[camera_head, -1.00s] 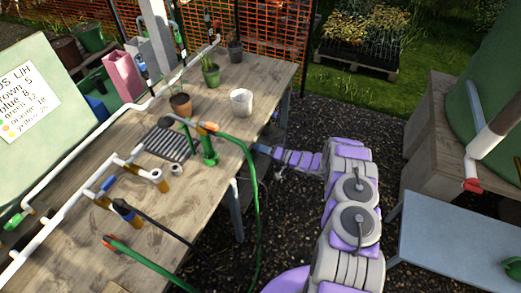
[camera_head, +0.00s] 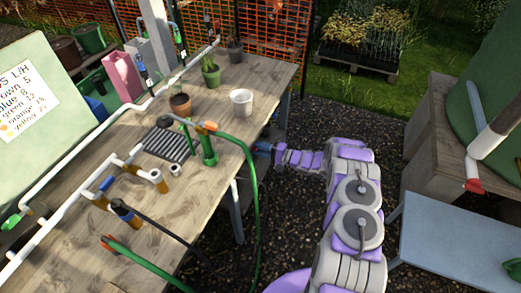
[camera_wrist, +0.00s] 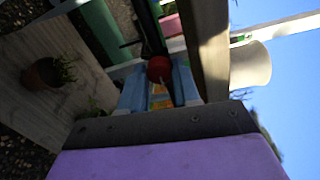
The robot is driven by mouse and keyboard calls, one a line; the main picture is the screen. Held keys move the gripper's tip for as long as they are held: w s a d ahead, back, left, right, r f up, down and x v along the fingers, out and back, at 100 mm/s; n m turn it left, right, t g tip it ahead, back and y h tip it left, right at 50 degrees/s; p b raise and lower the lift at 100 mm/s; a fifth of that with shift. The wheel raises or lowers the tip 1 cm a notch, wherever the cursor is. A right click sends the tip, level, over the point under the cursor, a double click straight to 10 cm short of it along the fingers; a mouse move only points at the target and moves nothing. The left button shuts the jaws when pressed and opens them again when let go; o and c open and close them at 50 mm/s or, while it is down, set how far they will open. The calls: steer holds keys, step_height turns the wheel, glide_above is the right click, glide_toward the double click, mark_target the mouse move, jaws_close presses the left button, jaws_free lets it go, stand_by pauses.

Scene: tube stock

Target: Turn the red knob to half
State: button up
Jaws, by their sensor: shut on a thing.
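In the wrist view, a round red knob (camera_wrist: 159,69) sits between the blue fingers of my gripper (camera_wrist: 160,88), near their tips. The fingers are shut on it. A dark rod-like part runs up behind the knob, and some yellow and orange shows below it between the fingers. In the head view, my gripper (camera_head: 263,149) is at the right edge of the wooden table (camera_head: 215,185), beside the green hose. The red knob cannot be made out there. I cannot read the knob's angle or any scale.
A green hose (camera_head: 254,200) arches over the table's edge near my gripper. A green post (camera_head: 209,150), a white pot (camera_head: 241,101) and potted plants (camera_head: 211,74) stand on the table. White pipes run along its left. A red-ended pipe (camera_head: 473,185) is at the right.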

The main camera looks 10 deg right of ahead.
steer(key=shift+d, duration=0.15)
steer(key=o, duration=0.6)
steer(key=shift+o, duration=0.9)
steer(key=shift+w+f, duration=0.15)
steer(key=shift+o, duration=1.4)
steer(key=f+p+v, duration=0.1)
steer(key=p+v, duration=0.2)
steer(key=v, duration=1.4)
steer(key=shift+s+d+r, duration=0.2)
steer(key=shift+r, duration=0.25)
